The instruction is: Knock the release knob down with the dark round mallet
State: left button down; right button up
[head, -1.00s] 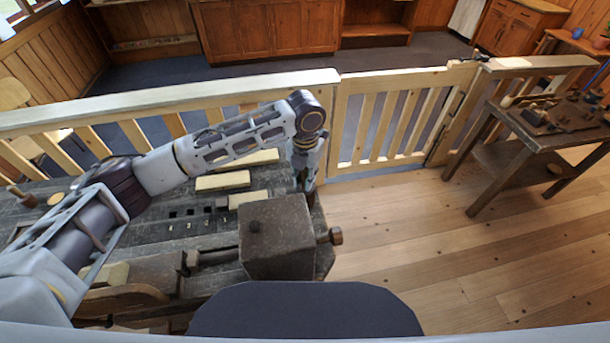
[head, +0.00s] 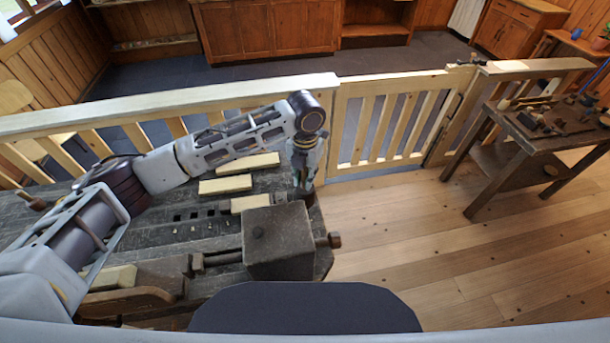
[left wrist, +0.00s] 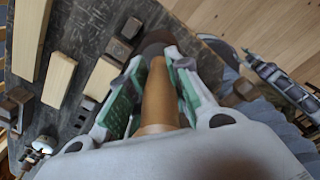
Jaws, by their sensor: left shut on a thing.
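My left gripper (head: 304,178) points down over the far right end of the dark workbench (head: 150,238). In the left wrist view, its green-padded fingers (left wrist: 157,75) are shut on the brown wooden handle of the mallet (left wrist: 158,98). Part of a dark round head (left wrist: 153,50) shows beyond the fingertips. In the head view I cannot make out the mallet behind the gripper. My right gripper is not in view.
Several pale wooden bars (head: 225,184) lie on the bench left of the gripper. A round-ended peg (head: 334,240) sticks out right of the block. A wooden railing (head: 170,107) with a gate runs behind. A side table with tools (head: 545,125) stands right; the floor between is clear.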

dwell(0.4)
pick_arm(q)
jog(key=shift+f+b, duration=0.4)
jog(key=shift+f, duration=1.5)
jog(key=shift+r+p, duration=0.85)
jog(key=shift+p, duration=0.1)
jog(key=shift+r+p, duration=0.55)
jog(key=shift+r, duration=0.25)
jog(key=shift+f, duration=0.15)
